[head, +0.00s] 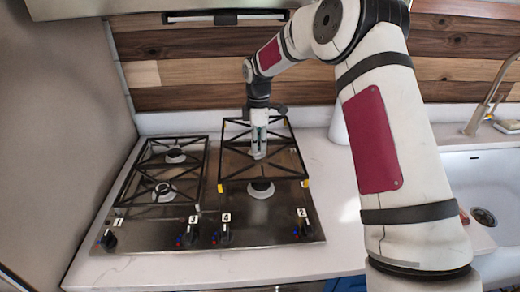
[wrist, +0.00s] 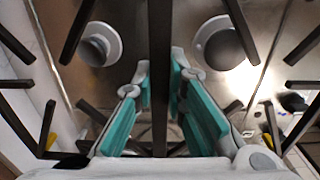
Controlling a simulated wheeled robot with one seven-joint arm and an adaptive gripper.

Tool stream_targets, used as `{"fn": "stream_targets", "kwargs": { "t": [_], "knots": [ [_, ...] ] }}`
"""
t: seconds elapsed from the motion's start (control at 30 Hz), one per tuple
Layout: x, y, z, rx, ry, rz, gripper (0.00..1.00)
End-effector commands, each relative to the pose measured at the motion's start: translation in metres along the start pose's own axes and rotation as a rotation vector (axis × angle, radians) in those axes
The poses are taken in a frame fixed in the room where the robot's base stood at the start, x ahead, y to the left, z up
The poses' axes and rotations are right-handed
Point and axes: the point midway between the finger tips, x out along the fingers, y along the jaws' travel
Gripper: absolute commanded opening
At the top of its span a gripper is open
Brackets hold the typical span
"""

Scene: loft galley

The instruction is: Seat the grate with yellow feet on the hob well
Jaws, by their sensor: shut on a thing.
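The black grate with yellow feet (head: 221,152) is over the right half of the hob. Yellow feet show at its corners. My gripper (head: 259,154) points down at the grate's middle and is shut on a central bar; in the wrist view the bar (wrist: 160,70) runs between the teal finger pads. The grate looks raised above the hob well (head: 285,205), with its front edge behind the front burner (head: 261,190). The wrist view shows two burners below, one either side of the bar. The exact gap under the feet cannot be told.
A second black grate (head: 205,165) sits on the left half of the hob, close beside the held one. Numbered knobs (head: 226,235) line the hob's front. A wooden backsplash (head: 190,97) stands behind, and a sink (head: 485,185) is at the right.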

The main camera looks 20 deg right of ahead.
Motion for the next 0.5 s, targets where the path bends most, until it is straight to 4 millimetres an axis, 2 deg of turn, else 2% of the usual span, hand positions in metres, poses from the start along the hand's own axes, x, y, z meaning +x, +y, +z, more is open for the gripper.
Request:
{"fn": "stream_targets", "kwargs": {
  "t": [0.5],
  "knots": [
    [0.039,0.000,0.000,0.001,0.000,0.000,0.00]
  ]
}}
